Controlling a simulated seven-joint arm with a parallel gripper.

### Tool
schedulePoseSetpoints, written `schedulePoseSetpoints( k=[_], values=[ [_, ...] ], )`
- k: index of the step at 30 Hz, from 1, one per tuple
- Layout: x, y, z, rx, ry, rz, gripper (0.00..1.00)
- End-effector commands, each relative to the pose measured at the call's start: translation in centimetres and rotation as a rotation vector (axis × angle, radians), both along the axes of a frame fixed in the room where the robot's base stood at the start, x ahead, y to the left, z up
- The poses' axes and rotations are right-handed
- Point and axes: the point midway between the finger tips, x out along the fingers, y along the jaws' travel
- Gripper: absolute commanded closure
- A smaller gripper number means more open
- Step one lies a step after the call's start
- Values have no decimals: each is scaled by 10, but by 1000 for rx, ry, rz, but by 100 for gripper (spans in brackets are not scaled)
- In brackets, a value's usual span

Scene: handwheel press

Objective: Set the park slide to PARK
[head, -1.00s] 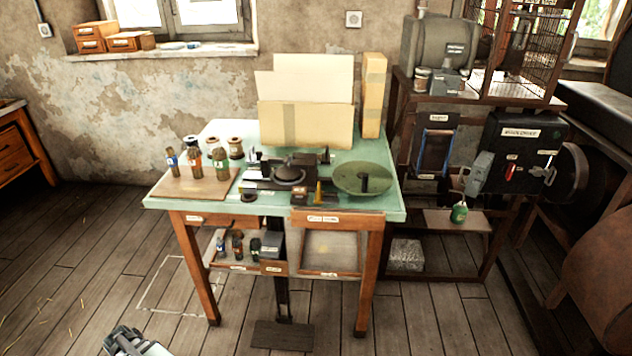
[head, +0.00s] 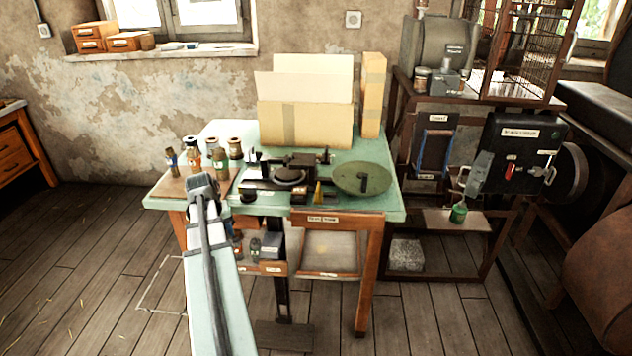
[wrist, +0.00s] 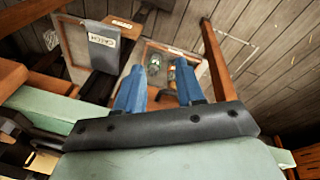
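No part labelled PARK can be read in either view, so I cannot tell which piece is the park slide. The handwheel press (head: 290,175), dark with a round green plate (head: 362,178) on its right, stands on the pale green table. My gripper (head: 202,186) is at the table's front left edge, left of the press. In the wrist view its two blue fingers (wrist: 162,76) are apart with nothing held between them.
Several small bottles (head: 220,160) stand on a board at the table's left, close to my gripper. Tall cardboard sheets (head: 305,122) stand behind the press. A grey labelled plate (wrist: 103,48) shows in the wrist view.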

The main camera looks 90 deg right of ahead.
Motion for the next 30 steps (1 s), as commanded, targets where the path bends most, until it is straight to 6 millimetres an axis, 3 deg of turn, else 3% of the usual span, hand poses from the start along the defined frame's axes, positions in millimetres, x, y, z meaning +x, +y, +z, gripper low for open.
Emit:
schedulePoseSetpoints(
  k=[3, 9, 15, 18, 24, 30],
  values=[
    [-42, -32, 43, -50, -10, -76, 62],
    [-117, -67, 113, -127, -20, -198, 62],
    [-193, -85, 179, -201, -20, -312, 62],
    [-221, -88, 205, -228, -18, -355, 62],
    [-253, -88, 231, -256, -14, -403, 62],
    [-259, -91, 227, -261, -14, -409, 62]
  ],
)
